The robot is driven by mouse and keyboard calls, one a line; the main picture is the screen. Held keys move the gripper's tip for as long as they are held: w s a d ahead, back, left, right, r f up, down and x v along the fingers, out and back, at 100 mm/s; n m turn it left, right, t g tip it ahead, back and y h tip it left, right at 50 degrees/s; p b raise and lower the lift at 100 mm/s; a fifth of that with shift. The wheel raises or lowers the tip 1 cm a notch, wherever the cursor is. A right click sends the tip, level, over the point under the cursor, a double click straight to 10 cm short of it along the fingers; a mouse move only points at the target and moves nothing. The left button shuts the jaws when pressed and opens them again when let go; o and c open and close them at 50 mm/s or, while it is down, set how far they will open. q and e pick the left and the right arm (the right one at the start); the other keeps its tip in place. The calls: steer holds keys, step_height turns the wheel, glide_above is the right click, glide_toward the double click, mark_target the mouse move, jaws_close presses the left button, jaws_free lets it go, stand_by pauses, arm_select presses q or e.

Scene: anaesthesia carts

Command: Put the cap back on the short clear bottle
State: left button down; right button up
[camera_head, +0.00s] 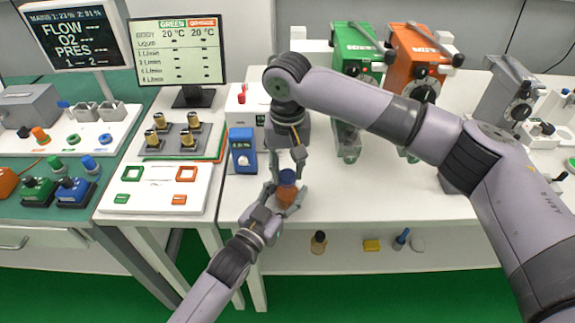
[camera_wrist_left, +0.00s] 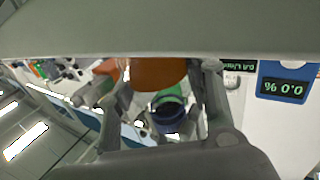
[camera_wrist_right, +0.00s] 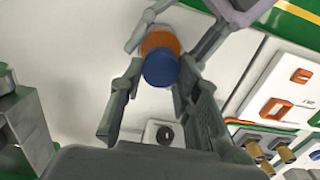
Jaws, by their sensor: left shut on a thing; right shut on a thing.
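A short bottle with an orange body (camera_head: 287,194) is held at the front edge of the white table. Its blue cap (camera_head: 287,176) is at its top, in line with it; I cannot tell whether it is seated. My left gripper (camera_head: 284,203) is shut on the bottle body from the front. My right gripper (camera_head: 286,166) reaches down from above, shut on the cap. In the right wrist view the blue cap (camera_wrist_right: 160,69) lies between the fingertips, directly against the orange body (camera_wrist_right: 160,42). In the left wrist view the orange body (camera_wrist_left: 158,73) is between the fingers, partly hidden.
A blue meter (camera_head: 242,150) stands just left of the bottle. Green (camera_head: 357,50) and orange (camera_head: 415,60) vaporizers stand behind to the right. A white panel (camera_head: 160,187) is at left.

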steer(key=shift+f, duration=0.1)
steer(key=m, duration=0.6)
steer(key=shift+s+m, duration=0.1)
steer(key=shift+m, duration=0.2)
steer(key=m, duration=1.2)
steer(key=shift+s, duration=0.1)
steer(key=m, duration=0.4)
steer(key=shift+d, duration=0.1)
steer(key=o, duration=0.8)
steer(key=shift+c, duration=0.2)
steer(key=shift+c, duration=0.5)
